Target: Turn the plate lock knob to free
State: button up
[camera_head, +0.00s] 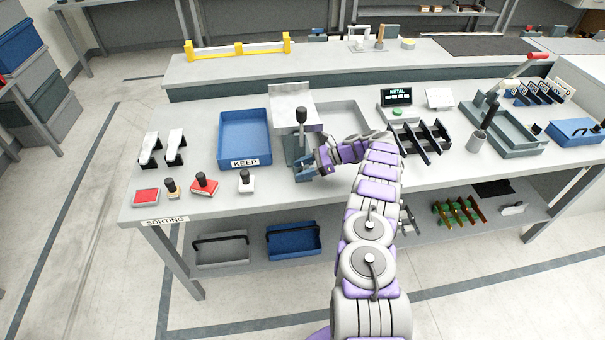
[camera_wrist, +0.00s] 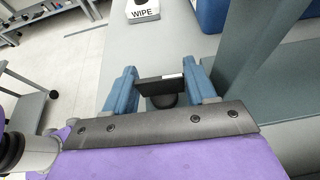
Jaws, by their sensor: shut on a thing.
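In the wrist view, a dark bar-shaped knob (camera_wrist: 158,87) with a small pale mark at its right end sits between the two blue fingers of my gripper (camera_wrist: 160,80). A round dark part shows just below the bar. My gripper is shut on this knob. In the head view, my gripper (camera_head: 304,167) is low at the front of a grey press-like fixture (camera_head: 292,148) with an upright black-knobbed lever (camera_head: 301,116). The knob itself is hidden by my gripper there, and its turned angle is hard to read.
A blue KEEP tray (camera_head: 245,160) stands left of the fixture. A white WIPE block (camera_wrist: 142,12) lies beyond the fingers. Stamps and a red pad (camera_head: 146,196) sit at the front left. A black rack (camera_head: 421,140) stands right of my arm. The bench's front edge is close.

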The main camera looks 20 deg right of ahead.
jog(key=shift+w+r+n+g+b, duration=0.15)
jog(key=shift+n+g+b, duration=0.15)
jog(key=shift+b, duration=0.3)
jog(key=o, duration=1)
jog(key=shift+d, duration=0.15)
jog(key=shift+c, duration=0.2)
